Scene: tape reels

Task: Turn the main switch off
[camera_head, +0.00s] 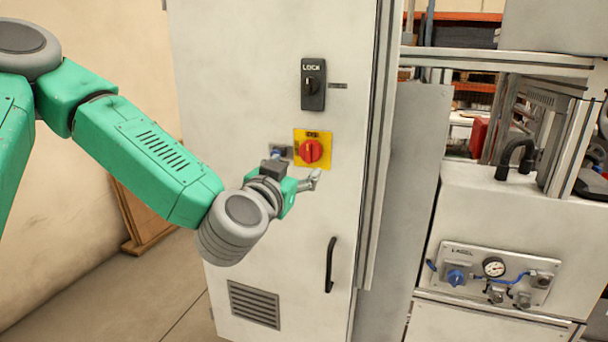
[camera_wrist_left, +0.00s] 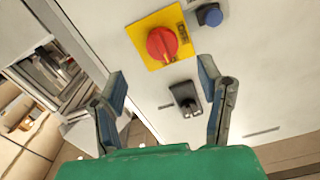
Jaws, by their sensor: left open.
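The main switch (camera_head: 311,151) is a red rotary knob on a yellow plate (camera_head: 327,136), mounted on the light grey cabinet door. In the left wrist view the red knob (camera_wrist_left: 162,44) sits above and between the finger tips, with clear space around it. My left gripper (camera_head: 314,178) is just below the switch in the head view, apart from it. In the wrist view its two fingers (camera_wrist_left: 164,92) are spread wide with nothing between them. My right gripper is not in view.
A black lock handle (camera_head: 313,84) is above the switch; it also shows in the wrist view (camera_wrist_left: 185,95). A blue button (camera_wrist_left: 209,15) is beside the yellow plate. A black door handle (camera_head: 330,265) and a vent (camera_head: 254,304) are lower. A gauge panel (camera_head: 494,272) is at the right.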

